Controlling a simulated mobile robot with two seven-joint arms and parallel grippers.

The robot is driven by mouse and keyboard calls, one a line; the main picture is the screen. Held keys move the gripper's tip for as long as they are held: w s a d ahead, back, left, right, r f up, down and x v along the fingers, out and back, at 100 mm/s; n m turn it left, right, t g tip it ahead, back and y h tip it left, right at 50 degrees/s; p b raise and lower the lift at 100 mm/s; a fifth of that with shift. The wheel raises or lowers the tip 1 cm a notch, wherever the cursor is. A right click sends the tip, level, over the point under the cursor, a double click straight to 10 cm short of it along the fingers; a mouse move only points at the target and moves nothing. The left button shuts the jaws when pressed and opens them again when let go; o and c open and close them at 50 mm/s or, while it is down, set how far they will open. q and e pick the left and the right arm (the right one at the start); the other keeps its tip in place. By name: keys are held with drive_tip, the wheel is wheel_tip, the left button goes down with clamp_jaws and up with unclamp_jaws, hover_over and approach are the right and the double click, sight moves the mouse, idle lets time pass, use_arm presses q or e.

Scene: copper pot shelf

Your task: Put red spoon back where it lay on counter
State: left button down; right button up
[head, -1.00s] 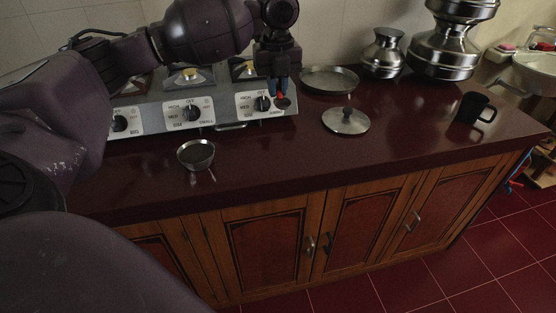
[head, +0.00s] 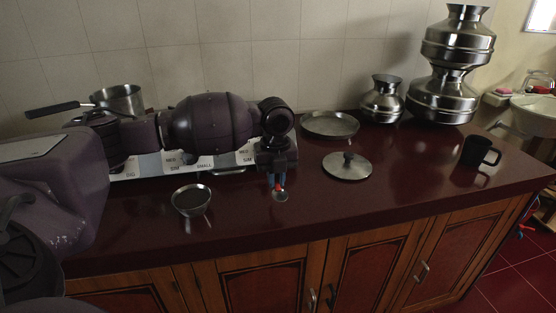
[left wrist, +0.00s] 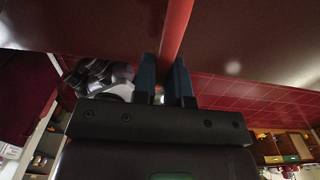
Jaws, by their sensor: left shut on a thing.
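The red spoon shows its red handle (left wrist: 174,32) between the dark fingers of my left gripper (left wrist: 167,78) in the left wrist view. In the head view my left gripper (head: 276,179) points down over the dark red counter (head: 328,212), shut on the spoon's handle. My right gripper is not in view.
A small metal bowl (head: 191,201) stands left of the gripper. A metal lid (head: 347,166) and a shallow pan (head: 329,124) lie to the right. A black mug (head: 477,151) and steel pots (head: 382,101) are farther right. Counter in front of the gripper is clear.

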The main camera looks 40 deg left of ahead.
sight(276, 207)
use_arm(q)
wheel_tip(276, 207, down, 5)
drive_tip(key=shift+f, duration=0.1)
drive_tip(key=shift+f+b, duration=0.3)
drive_tip(key=shift+f, duration=0.5)
drive_tip(key=shift+f, duration=0.1)
drive_tip(key=c, duration=1.1)
unclamp_jaws()
drive_tip(key=shift+c, duration=0.2)
